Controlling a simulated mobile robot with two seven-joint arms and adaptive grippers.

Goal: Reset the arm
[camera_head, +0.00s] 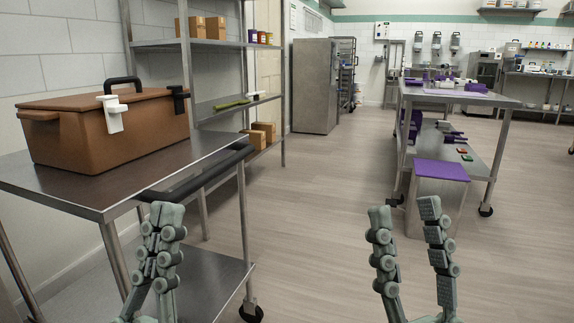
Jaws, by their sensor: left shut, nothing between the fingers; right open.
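My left gripper (166,215) is at the bottom left of the head view, in front of the steel cart. Its fingers are together with nothing between them. My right gripper (404,210) is at the bottom, right of centre, over open floor. Its two fingers stand apart and the gap between them is empty. Both grippers point upward in the picture. The arms behind them are mostly out of view.
A steel cart (110,195) with a black handle stands close on the left, bearing a brown lidded box (105,132). A shelf rack (215,43) stands behind it. A wheeled steel table (470,98) and a purple-topped stool (441,170) are at right. The middle floor is clear.

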